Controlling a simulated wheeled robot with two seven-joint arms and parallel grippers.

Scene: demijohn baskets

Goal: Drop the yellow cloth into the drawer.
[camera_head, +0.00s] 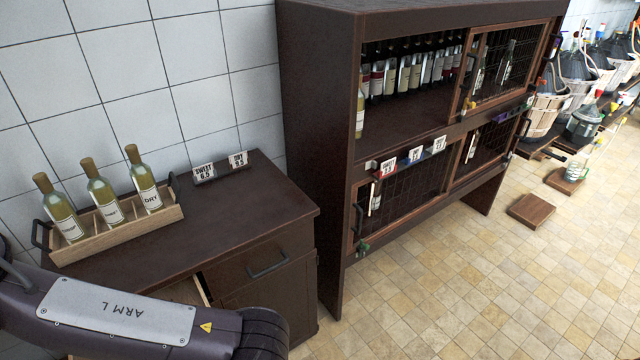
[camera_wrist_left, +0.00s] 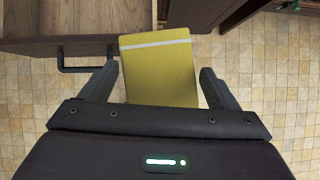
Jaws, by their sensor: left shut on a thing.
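The yellow cloth (camera_wrist_left: 158,75), flat with a white stripe near its far end, is between the fingers of my left gripper (camera_wrist_left: 160,82) in the left wrist view. The gripper is shut on it. The drawer (camera_wrist_left: 70,45) shows at the upper left of that view, with a dark handle on its front; the cloth is just to the right of the handle. In the head view a pale edge of the drawer (camera_head: 203,289) sticks out of the cabinet, so it is at least partly open; my left arm hides much of it. My left gripper and the cloth are hidden in the head view.
A wooden tray (camera_head: 120,234) with three bottles stands on the cabinet top (camera_head: 225,215), beside two price tags. A tall dark bottle rack (camera_head: 315,100) stands to the right. A low wooden block (camera_head: 530,211) lies on the tiled floor, which is otherwise largely clear in front.

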